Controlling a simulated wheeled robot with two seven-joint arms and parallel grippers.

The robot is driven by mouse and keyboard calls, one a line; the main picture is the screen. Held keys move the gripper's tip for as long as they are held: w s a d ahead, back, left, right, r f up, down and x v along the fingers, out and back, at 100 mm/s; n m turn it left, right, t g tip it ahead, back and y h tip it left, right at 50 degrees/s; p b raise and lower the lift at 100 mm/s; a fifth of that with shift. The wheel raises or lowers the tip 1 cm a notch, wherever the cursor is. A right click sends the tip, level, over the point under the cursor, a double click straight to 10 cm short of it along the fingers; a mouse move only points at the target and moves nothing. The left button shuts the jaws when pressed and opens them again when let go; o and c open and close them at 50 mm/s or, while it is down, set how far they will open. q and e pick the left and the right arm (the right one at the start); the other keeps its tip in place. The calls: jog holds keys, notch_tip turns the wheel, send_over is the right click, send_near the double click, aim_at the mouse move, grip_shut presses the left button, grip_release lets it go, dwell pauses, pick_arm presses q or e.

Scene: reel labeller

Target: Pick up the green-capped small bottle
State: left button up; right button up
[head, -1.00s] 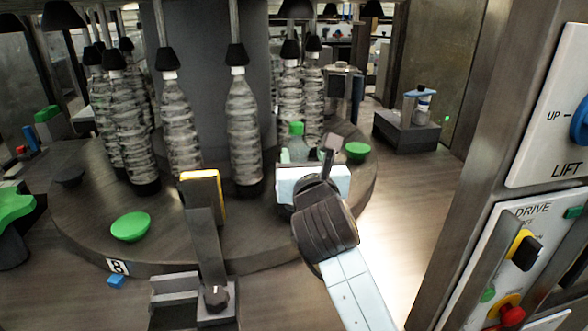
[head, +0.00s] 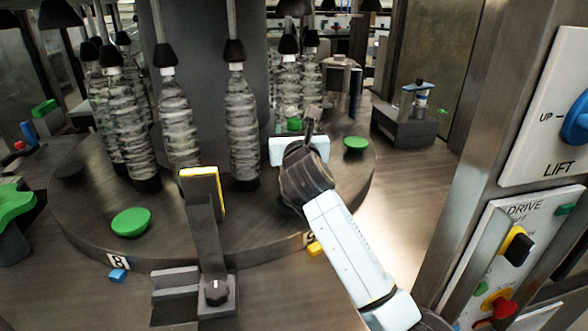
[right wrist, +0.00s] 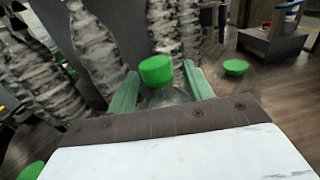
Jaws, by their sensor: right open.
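The small bottle's green cap (head: 294,124) shows just above my right gripper (head: 297,149) in the head view. The gripper hides most of that bottle there. In the right wrist view the green cap (right wrist: 156,70) stands between the two green fingers of my right gripper (right wrist: 161,84). The fingers are open, one on each side, with a gap visible around the cap. The clear body (right wrist: 165,97) below the cap is partly hidden by the gripper's palm. The bottle looks upright on the round table (head: 270,225). My left gripper is not in view.
Tall clear bottles (head: 242,130) hang under black heads around the grey column, left of my gripper. Green discs (head: 131,222) and (head: 355,143) lie on the round table. A yellow-edged bracket (head: 205,190) stands in front. A control panel (head: 495,255) is at the right.

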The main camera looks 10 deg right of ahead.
grip_shut()
dwell(0.3)
jog(key=shift+r, duration=0.25)
